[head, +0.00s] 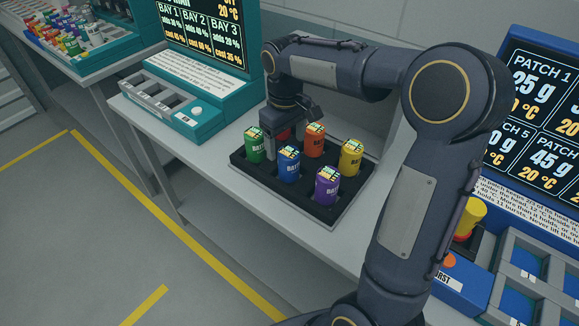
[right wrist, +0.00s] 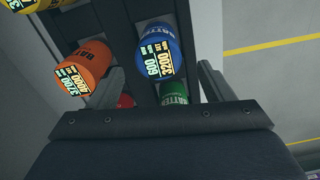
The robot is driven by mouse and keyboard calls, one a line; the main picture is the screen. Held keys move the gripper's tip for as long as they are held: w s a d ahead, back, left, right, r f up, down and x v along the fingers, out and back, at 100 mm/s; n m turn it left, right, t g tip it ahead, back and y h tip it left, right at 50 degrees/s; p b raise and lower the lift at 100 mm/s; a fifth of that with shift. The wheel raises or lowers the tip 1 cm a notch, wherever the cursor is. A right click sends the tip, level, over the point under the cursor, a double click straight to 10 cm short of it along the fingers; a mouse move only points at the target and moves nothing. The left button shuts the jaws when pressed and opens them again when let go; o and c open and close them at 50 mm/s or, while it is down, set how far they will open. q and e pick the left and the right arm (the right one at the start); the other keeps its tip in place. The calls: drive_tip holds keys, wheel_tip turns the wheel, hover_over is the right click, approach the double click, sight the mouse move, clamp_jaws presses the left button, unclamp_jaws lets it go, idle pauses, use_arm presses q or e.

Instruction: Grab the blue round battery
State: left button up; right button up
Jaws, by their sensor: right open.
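The blue round battery (head: 288,163) stands upright in the front row of a black tray (head: 252,172), between the green battery (head: 254,145) and the purple battery (head: 327,184). My right gripper (head: 286,130) is open and empty over the tray's back left part, near the green, red and orange batteries. In the right wrist view, the blue battery (right wrist: 155,45) shows beyond the open fingers (right wrist: 160,75), roughly centred between them, with its labelled top facing the camera. The red battery (right wrist: 126,101) is partly hidden by the gripper. My left gripper is not in view.
The orange battery (head: 313,142) stands close to the blue one, with the yellow battery (head: 350,158) farther right. A teal bay console (head: 205,120) stands left of the tray. A patch screen (head: 535,110) and blue trays (head: 520,285) are at right.

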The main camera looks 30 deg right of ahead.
sight(288, 161)
drive_tip(key=f, duration=0.7)
drive_tip(key=shift+s+d+f+p, duration=0.1)
drive_tip(key=shift+s+f+p, duration=0.05)
drive_tip(key=shift+s+p, duration=0.2)
drive_tip(key=c, duration=1.2)
drive_tip(key=shift+w, duration=0.1)
drive_tip(key=shift+c, duration=0.6)
